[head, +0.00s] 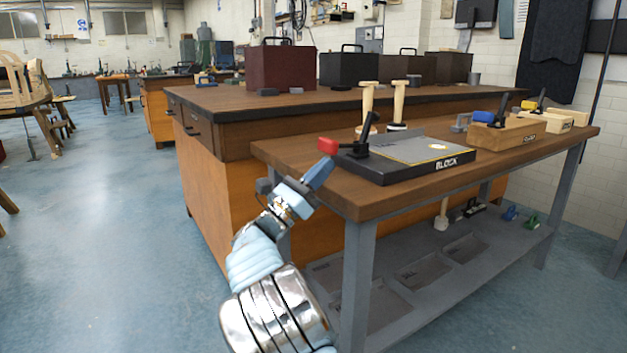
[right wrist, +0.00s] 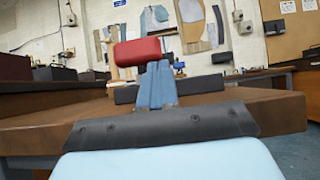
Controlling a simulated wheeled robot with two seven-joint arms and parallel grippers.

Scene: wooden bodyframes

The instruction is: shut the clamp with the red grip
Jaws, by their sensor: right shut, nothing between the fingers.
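The clamp's red grip (head: 328,146) sticks out to the left of a black base marked BLOCK (head: 412,166), at the near left end of the wooden table. A black lever (head: 368,130) stands upright and tilted beside it. My right gripper (head: 322,170) is just below and left of the red grip, its fingers shut and empty. In the right wrist view the red grip (right wrist: 137,52) shows just beyond and above the shut blue fingers (right wrist: 156,85). I cannot tell whether they touch it. My left gripper is not in view.
Wooden blocks with a blue-gripped clamp (head: 484,117) and a yellow-gripped clamp (head: 528,105) stand to the right on the table (head: 375,203). Two wooden-handled tools (head: 398,100) stand behind the base. The floor (head: 120,230) at left is clear.

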